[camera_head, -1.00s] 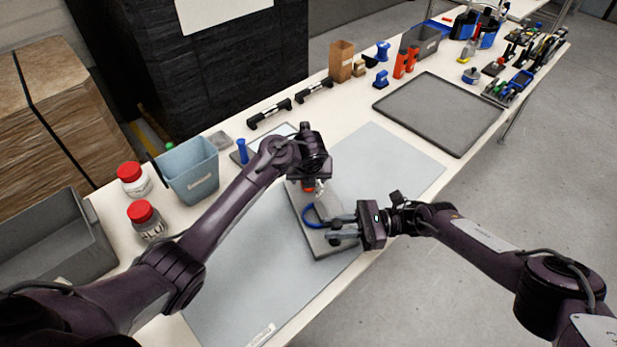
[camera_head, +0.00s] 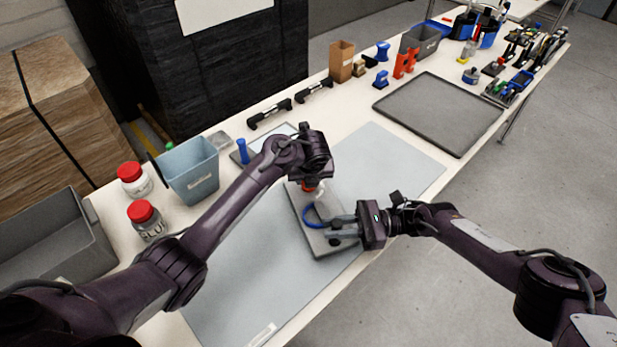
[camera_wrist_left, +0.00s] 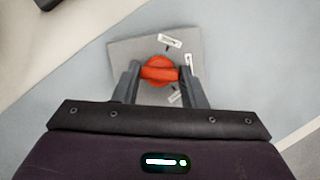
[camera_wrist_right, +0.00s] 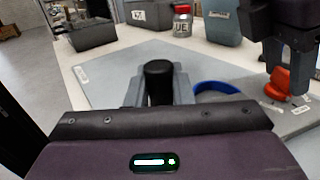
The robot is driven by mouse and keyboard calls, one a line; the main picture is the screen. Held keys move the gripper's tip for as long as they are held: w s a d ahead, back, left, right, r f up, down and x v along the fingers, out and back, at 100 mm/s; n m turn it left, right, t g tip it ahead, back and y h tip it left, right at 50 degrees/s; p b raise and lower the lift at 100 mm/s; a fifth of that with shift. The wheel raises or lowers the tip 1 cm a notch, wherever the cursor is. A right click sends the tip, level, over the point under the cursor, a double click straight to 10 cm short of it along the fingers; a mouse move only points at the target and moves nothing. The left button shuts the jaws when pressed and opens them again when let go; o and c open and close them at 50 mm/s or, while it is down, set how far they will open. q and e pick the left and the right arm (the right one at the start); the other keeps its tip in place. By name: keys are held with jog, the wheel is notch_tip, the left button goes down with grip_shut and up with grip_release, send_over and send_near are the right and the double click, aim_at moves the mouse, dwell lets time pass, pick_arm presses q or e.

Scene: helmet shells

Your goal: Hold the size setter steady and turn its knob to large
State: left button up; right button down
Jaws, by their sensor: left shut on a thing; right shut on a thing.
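The size setter is a grey plate (camera_head: 298,203) lying on the pale blue mat, with an orange-red knob, a blue ring (camera_head: 311,216) and an upright black post (camera_wrist_right: 158,72). My left gripper (camera_head: 311,186) comes down from above and is shut on the orange-red knob (camera_wrist_left: 160,68). In the left wrist view the knob's grip bar lies crosswise between the fingers, with small white labels around it; their words are too small to read. My right gripper (camera_head: 338,230) is low at the plate's near right side, shut on the black post. The fingers hide part of the post.
The mat (camera_head: 245,270) is clear around the plate. A blue-grey bin (camera_head: 191,172) and two red-lidded jars (camera_head: 146,220) stand left, near my left arm. A dark empty tray (camera_head: 440,112) lies at the right. Black handles (camera_head: 270,114) lie along the back edge.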

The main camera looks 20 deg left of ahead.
pick_arm(q)
jog(key=n, duration=0.2)
jog(key=n+g+y, duration=0.1)
jog(key=n, duration=0.1)
jog(key=n+y, duration=0.1)
jog(key=n, duration=0.1)
jog(key=shift+w+d+n+g, duration=0.15)
jog(key=shift+d+n+g, duration=0.15)
jog(key=shift+n, duration=0.1)
jog(key=n, duration=0.2)
jog(key=n+g, duration=0.1)
jog(key=n, duration=0.1)
jog(key=shift+w+r+g+y, duration=0.1)
jog(key=shift+w+g+y, duration=0.05)
jog(key=shift+g+y, duration=0.15)
jog(key=shift+w+n+g, duration=0.1)
jog(key=shift+n+g, duration=0.6)
jog(key=shift+n, duration=1.3)
jog(key=o, duration=1)
jog(key=v, duration=1.2)
